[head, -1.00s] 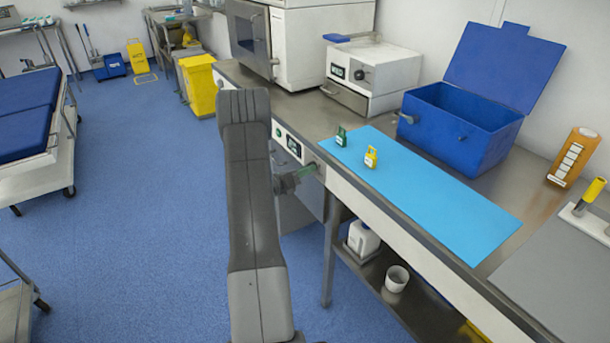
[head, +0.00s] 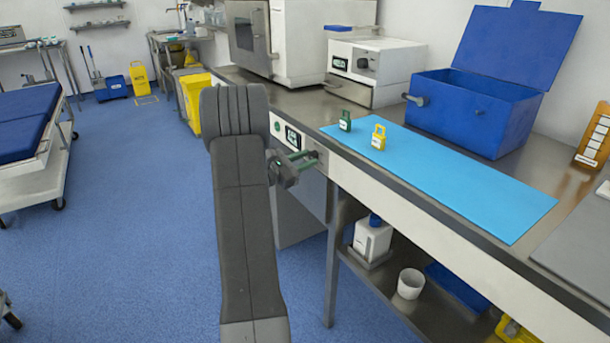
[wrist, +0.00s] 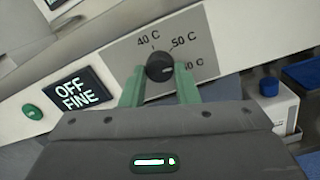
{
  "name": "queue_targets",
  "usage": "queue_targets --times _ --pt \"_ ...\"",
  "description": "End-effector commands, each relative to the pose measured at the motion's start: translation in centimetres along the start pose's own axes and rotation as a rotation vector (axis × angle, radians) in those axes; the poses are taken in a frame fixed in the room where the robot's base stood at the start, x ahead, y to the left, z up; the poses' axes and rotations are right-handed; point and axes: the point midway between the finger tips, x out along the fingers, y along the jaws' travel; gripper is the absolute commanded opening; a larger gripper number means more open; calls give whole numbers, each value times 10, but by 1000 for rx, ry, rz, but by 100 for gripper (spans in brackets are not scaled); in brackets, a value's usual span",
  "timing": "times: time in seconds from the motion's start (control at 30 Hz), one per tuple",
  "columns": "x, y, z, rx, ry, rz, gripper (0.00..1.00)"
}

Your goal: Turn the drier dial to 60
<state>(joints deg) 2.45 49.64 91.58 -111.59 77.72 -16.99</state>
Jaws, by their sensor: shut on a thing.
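The drier dial (wrist: 160,67) is a round black knob on a grey plate in the drier's front panel. Marks 40 C and 50 C show above it; a third mark at its right is partly hidden by a finger and ends in 0 C. A small light mark shows on the knob's right part. My gripper (wrist: 160,80) is shut on the dial, one green finger on each side. In the head view my gripper (head: 303,158) reaches the panel under the bench edge. A display (wrist: 79,91) beside the dial reads OFF FINE.
A green button (wrist: 33,112) is left of the display. The bench holds a blue mat (head: 450,185) with green (head: 345,125) and yellow (head: 379,141) tags, and an open blue box (head: 470,110). A white bottle (head: 372,240) stands on the shelf below.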

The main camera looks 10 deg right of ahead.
Motion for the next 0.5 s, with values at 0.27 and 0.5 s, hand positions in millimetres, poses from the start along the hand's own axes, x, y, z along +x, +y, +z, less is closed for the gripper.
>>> queue_targets --times 0.27,0.5 --pt "-1 -1 -6 219 -11 -9 5" --pt "0 0 -4 342 -17 -16 5"
